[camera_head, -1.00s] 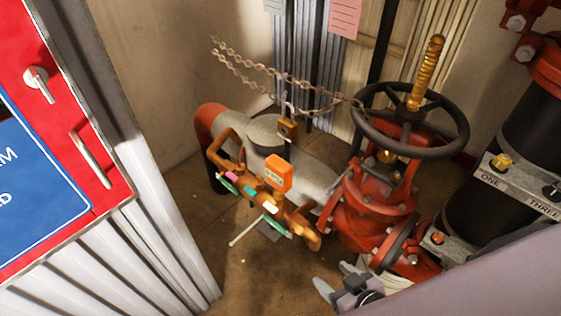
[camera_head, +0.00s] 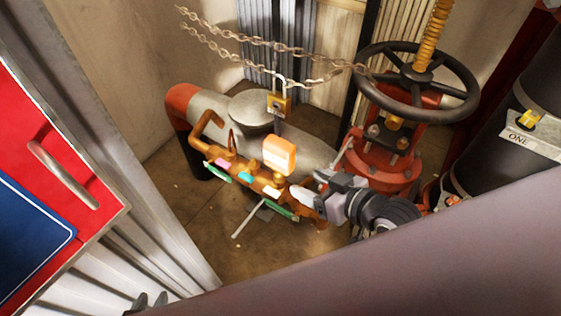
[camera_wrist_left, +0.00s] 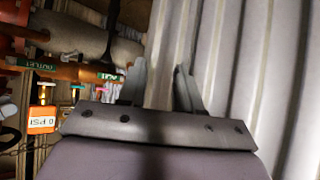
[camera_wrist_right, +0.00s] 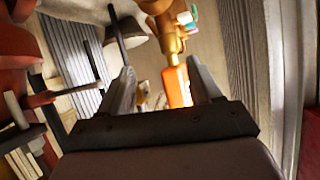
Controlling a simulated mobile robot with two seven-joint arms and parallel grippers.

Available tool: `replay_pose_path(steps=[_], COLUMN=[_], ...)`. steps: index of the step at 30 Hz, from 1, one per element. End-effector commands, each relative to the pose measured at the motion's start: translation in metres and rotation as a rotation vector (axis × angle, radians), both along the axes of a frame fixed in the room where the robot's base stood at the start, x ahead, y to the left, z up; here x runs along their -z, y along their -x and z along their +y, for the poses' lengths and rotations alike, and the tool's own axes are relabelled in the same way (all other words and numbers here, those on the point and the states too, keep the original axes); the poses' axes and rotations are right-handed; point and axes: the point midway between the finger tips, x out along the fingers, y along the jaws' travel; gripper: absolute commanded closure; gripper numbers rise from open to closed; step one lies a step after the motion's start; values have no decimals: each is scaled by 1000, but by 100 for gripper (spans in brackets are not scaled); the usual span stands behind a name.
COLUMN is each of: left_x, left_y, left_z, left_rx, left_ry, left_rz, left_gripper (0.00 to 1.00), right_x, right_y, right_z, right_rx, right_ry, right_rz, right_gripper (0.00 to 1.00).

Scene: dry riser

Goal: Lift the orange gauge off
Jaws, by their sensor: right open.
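The orange gauge (camera_head: 279,155) sits upright on the brass manifold (camera_head: 254,183). It also shows in the left wrist view (camera_wrist_left: 42,119), reading 0 PSI, and in the right wrist view (camera_wrist_right: 177,87). My right gripper (camera_head: 312,190) is open, just right of and below the gauge in the head view, beside the manifold. In the right wrist view the gauge appears between its fingers, nearer the right one; I see no grip on it. My left gripper (camera_head: 150,302) shows only its tips at the head view's bottom edge. In its wrist view (camera_wrist_left: 160,75) the fingers are apart and empty.
A black handwheel (camera_head: 415,82) on a red valve stands right of the manifold. A chain with a brass padlock (camera_head: 279,104) hangs behind the gauge. A red cabinet door (camera_head: 70,165) and grey corrugated panel border the left. Bare floor (camera_head: 225,262) lies in front.

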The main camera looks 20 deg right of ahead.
Motion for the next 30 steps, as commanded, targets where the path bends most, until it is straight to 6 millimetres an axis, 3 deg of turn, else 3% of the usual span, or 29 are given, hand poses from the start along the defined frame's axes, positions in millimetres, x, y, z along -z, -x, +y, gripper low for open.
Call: replay_pose_path(steps=[3,12,19,30], left_x=[16,26,27,28], left_y=[1,-7,-8,-8], left_z=[-3,-4,0,1], left_rx=[4,-4,-11,-9], left_ry=[8,14,10,6], left_rz=[7,-16,-20,-20], left_gripper=[66,66,66,66], right_x=[-28,-73,-79,-64], right_y=[-20,-34,-38,-60], right_z=[7,14,18,40], right_rx=[-90,-232,-254,-253], right_ry=[-10,27,36,33], right_rz=[-41,-85,-89,-88], right_gripper=[36,36,36,36])
